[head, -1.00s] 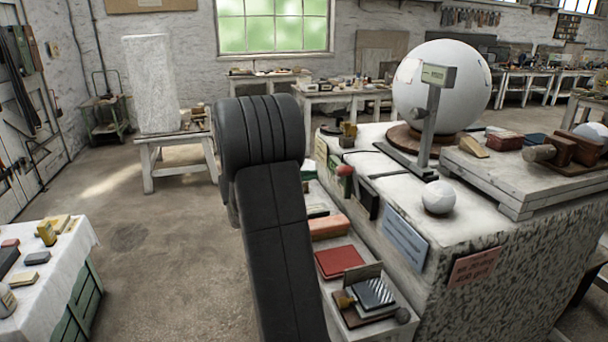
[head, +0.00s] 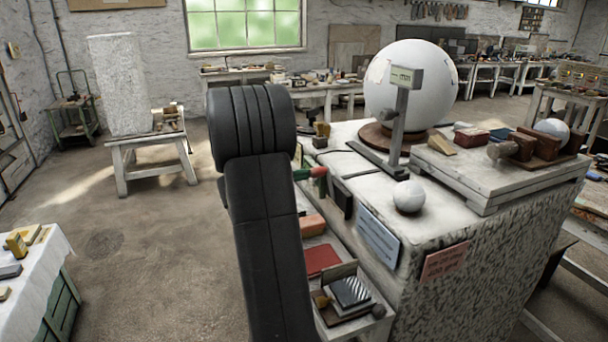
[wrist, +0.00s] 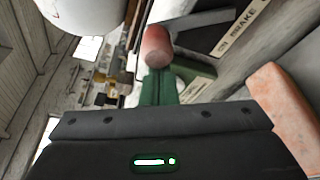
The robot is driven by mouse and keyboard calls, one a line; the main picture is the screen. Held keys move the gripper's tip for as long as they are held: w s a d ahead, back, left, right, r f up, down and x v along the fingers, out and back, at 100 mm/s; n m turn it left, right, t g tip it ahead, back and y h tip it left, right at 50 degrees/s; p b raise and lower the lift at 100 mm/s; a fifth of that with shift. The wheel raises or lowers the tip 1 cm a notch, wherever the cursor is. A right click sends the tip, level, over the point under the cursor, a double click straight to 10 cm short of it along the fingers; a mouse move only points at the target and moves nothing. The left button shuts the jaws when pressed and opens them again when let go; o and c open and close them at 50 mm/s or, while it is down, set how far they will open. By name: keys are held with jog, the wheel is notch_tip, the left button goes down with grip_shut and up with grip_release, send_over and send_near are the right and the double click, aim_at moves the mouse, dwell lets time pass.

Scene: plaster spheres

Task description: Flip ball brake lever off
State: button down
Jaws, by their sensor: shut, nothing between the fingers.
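The brake lever's red knob (head: 319,171) sticks out from the near left side of the stone block, below its top edge. In the wrist view the knob (wrist: 156,46) is a red cylinder just beyond my fingertips. A label reading BRAKE (wrist: 240,25) is to its right in that view. My gripper (head: 304,174) shows as green fingers at the left of the knob; in the wrist view the green fingers (wrist: 158,82) are together with nothing between them. The fingertips look against or very close to the knob; contact is unclear.
A large white sphere (head: 408,85) sits on a round base on the block, behind a grey gauge post (head: 400,112). A small white ball (head: 408,196) lies near the edge. A shelf below holds a red book (head: 322,259) and a pink block (head: 312,225).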

jog(key=shift+b, duration=0.6)
jog(key=shift+s+b, duration=0.1)
jog(key=shift+b, duration=0.2)
jog(key=shift+r+m+t+b, duration=0.15)
jog(key=shift+m+t+b, duration=0.15)
jog(key=shift+b, duration=0.05)
jog(key=shift+s+d+m+b, duration=0.1)
jog(key=shift+s+m+b, duration=0.15)
jog(key=shift+b, duration=0.9)
jog(key=s+d+r+m+t+h+b, duration=0.1)
jog(key=s+m+b, duration=0.6)
jog(key=b, duration=2.4)
jog(key=shift+s+d+r+m+h+b, duration=0.4)
jog(key=shift+d+m+h, duration=0.8)
jog(key=shift+m, duration=1.25)
jog(key=shift+r, duration=0.1)
